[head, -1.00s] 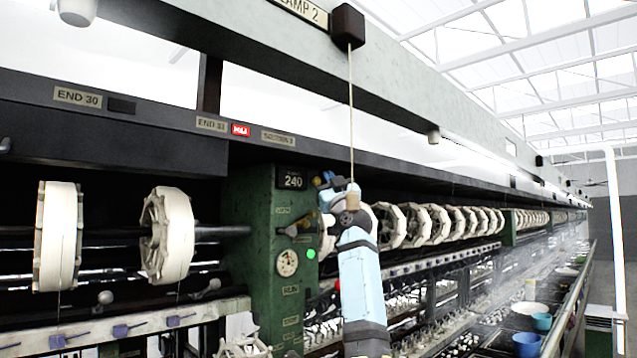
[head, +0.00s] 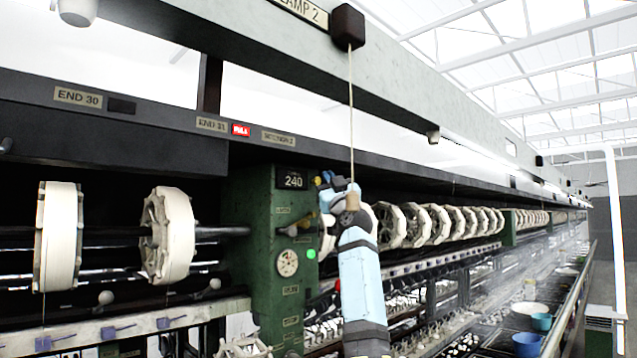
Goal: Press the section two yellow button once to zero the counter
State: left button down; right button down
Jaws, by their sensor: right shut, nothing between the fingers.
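The green section panel (head: 258,265) carries a counter display (head: 291,179) reading 240. A small yellow button (head: 317,181) sits at the panel's upper right edge, beside the counter. My right gripper (head: 326,181) is shut and empty, with its tips right at the yellow button. I cannot tell whether the tips touch it. A green light (head: 310,254) and a round gauge (head: 288,263) are lower on the panel. My left gripper is not in view.
A pull cord (head: 350,110) hangs from a dark box above and passes close to my right wrist. White reels (head: 167,235) stand left of the panel, and several more run off to the right. A lever (head: 292,230) juts from the panel below the counter.

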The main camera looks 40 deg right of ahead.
jog(key=shift+w, duration=0.15)
dwell(0.3)
jog(key=shift+w, duration=0.25)
jog(key=shift+w+a, duration=0.1)
jog(key=shift+w, duration=0.4)
dwell(0.6)
jog(key=shift+s, duration=0.15)
jog(key=shift+s+b, duration=0.3)
jog(key=shift+s, duration=0.45)
